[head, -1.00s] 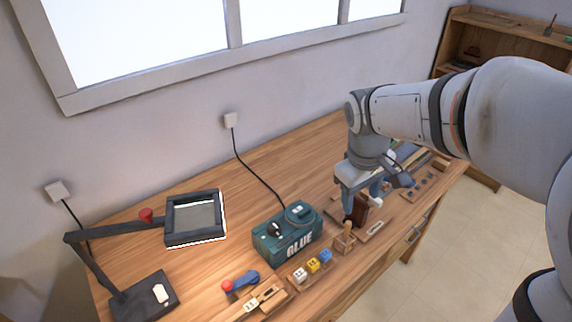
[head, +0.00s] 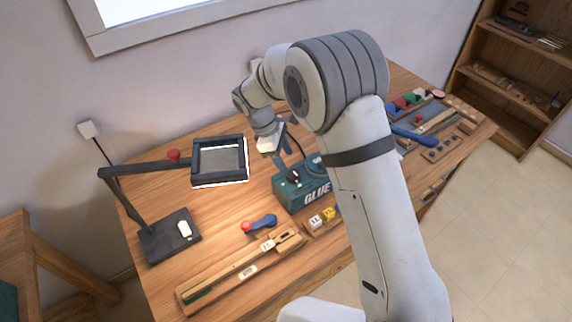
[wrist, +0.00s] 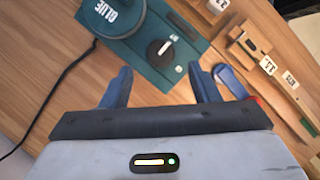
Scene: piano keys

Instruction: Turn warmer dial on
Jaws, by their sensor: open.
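The teal glue warmer (head: 290,195) stands on the wooden table, with a round lidded pot on its top. Its black dial with a white mark (wrist: 160,49) lies on the top face beside the pot; in the head view the dial (head: 294,176) is partly hidden near my fingers. My gripper (head: 286,162) is above the warmer, fingers pointing down. In the wrist view my gripper (wrist: 160,72) is open and empty, its blue fingers on either side of the dial's line and apart from it.
A black lamp (head: 168,236) with a framed head (head: 220,160) stands left of the warmer. A black cord runs behind the warmer.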

